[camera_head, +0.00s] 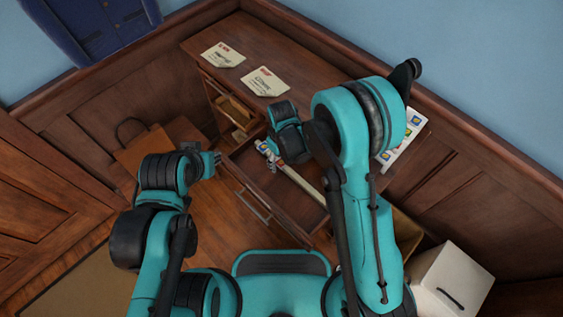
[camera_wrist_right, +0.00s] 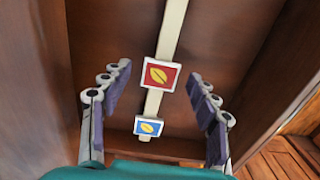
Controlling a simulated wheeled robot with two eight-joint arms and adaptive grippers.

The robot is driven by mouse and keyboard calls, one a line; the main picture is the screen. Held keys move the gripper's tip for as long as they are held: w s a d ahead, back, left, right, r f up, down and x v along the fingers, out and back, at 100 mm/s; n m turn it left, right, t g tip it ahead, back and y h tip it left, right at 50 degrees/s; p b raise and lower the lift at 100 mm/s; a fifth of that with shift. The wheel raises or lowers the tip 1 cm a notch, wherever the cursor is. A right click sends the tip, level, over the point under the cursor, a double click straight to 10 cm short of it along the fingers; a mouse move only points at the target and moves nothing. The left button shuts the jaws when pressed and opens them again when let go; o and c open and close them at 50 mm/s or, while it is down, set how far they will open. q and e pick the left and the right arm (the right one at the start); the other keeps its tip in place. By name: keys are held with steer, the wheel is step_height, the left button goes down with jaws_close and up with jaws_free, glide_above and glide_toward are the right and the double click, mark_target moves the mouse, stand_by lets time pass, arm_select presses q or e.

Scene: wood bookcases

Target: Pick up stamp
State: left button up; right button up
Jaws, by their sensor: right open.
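In the right wrist view, a red square stamp (camera_wrist_right: 161,75) with a yellow leaf shape and a white border lies in the open drawer. A similar blue stamp (camera_wrist_right: 148,126) lies nearer my palm. Both overlap a long pale strip (camera_wrist_right: 170,30), also seen in the head view (camera_head: 302,184). My right gripper (camera_wrist_right: 157,73) is open above them, with a finger on each side of the red stamp and a gap on both sides. In the head view my right gripper (camera_head: 267,150) is over the drawer (camera_head: 262,183). My left gripper (camera_head: 211,162) is left of the drawer; its finger opening is unclear.
The wooden desk (camera_head: 262,50) carries two paper sheets (camera_head: 222,56) (camera_head: 265,82) and a sheet of coloured pictures (camera_head: 402,140). The drawer walls stand close around my right gripper. A brown bag (camera_head: 143,147) is at the left and a white box (camera_head: 450,280) at the lower right.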

mark_target(282, 162)
steer(key=c, duration=0.8)
steer(key=shift+c, duration=0.2)
steer(key=shift+r+p, duration=0.35)
steer(key=shift+p, duration=0.15)
step_height(282, 162, up, 5)
steer(key=shift+s+d+f+p, duration=0.1)
steer(key=shift+d+f+p, duration=0.05)
steer(key=shift+p, duration=0.85)
steer(key=s+d+r+p, duration=0.2)
steer(key=s+d+r, duration=0.4)
steer(key=s+d, duration=0.2)
steer(key=shift+p, duration=0.4)
